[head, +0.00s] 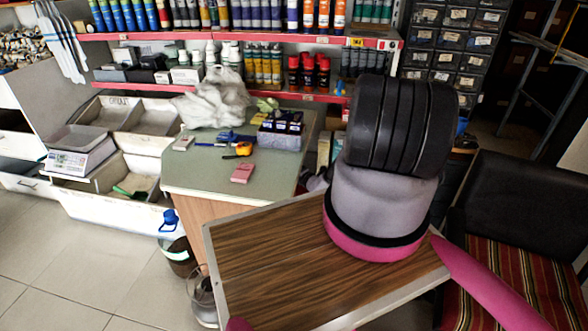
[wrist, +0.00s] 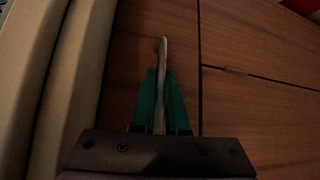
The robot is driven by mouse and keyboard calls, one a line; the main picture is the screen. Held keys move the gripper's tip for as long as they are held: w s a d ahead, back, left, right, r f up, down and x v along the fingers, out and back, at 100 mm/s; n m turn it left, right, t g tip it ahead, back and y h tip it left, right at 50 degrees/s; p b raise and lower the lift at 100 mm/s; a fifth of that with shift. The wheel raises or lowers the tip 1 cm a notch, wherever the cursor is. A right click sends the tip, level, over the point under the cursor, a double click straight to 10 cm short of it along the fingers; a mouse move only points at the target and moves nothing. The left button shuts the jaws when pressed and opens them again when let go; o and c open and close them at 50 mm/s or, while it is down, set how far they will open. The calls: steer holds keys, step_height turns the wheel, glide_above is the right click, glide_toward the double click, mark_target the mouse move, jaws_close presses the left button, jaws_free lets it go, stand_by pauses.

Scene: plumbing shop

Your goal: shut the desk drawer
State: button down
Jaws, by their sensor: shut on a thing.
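The desk with a brown wood-grain top (head: 265,262) and pale edging stands in front of me in the head view. My arm covers its right part, and the drawer is not visible there. In the wrist view my gripper (wrist: 162,75) has two green fingers closed on a thin pale bar, which looks like the drawer handle (wrist: 163,48). Behind it is a brown wood front (wrist: 128,55), with dark seams to the right. I cannot tell how far the drawer stands out. My gripper is hidden in the head view.
A green-topped counter (head: 205,172) adjoins the desk at the back left. A striped chair (head: 520,275) stands close on the right. A bucket (head: 178,256) and a glass jar (head: 203,297) are on the floor at left. The tiled floor (head: 60,265) farther left is clear.

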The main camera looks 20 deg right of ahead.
steer(key=c, duration=1.2)
jaws_free()
steer(key=shift+w+a, duration=0.1)
steer(key=shift+a, duration=0.15)
steer(key=v, duration=1.1)
steer(key=shift+d, duration=0.15)
